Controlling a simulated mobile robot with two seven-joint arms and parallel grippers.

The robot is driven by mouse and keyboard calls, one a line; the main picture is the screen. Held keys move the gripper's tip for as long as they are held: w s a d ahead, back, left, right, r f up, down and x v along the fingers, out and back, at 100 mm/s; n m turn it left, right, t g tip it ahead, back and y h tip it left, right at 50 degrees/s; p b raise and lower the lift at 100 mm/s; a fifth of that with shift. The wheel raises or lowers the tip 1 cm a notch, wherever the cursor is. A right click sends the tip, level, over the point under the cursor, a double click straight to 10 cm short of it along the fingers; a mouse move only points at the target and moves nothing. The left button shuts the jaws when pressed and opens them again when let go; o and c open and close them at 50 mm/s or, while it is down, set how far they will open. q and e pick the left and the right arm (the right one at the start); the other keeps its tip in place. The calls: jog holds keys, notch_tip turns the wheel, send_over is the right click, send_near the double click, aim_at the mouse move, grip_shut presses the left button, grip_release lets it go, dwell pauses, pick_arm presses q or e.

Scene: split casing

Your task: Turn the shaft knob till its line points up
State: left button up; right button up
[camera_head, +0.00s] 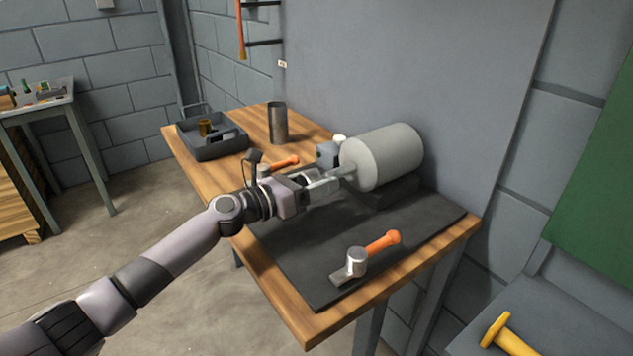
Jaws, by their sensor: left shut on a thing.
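A grey cylindrical casing (385,158) lies on its side on a dark block (385,193) on the workbench. The shaft knob is at the casing's left end and is mostly hidden by my left gripper's fingers. My left gripper (338,176) reaches in from the left and is shut at the shaft end, with its fingers on the knob. The line on the knob cannot be made out. My right gripper is not in view.
A hammer (357,263) with an orange handle lies on the dark mat (300,245). Another orange handle (285,161) lies behind my left wrist. A dark tray (214,147) and a metal cup (277,123) stand at the bench's far left. A yellow-handled tool (508,337) is at lower right.

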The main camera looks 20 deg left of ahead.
pick_arm(q)
jog(key=m, duration=0.3)
jog(key=shift+f+m, duration=0.1)
jog(key=shift+m, duration=0.3)
jog(key=m+b, duration=0.1)
jog(key=m, duration=0.3)
jog(key=m+b, duration=0.1)
jog(key=m, duration=0.2)
jog(key=m+b, duration=0.1)
jog(key=m, duration=0.1)
jog(key=shift+f+m+b, duration=0.1)
jog(key=shift+m+b, duration=0.2)
jog(key=shift+m, duration=0.1)
jog(key=m+b, duration=0.1)
jog(key=m, duration=0.1)
jog(key=shift+m+y, duration=0.3)
jog(key=shift+m+b, duration=0.9)
jog(key=shift+m, duration=0.3)
jog(key=shift+m+b, duration=0.7)
jog(key=shift+m, duration=0.7)
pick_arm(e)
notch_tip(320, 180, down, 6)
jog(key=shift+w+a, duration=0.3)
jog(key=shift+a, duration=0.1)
pick_arm(q)
jog(key=shift+r, duration=0.2)
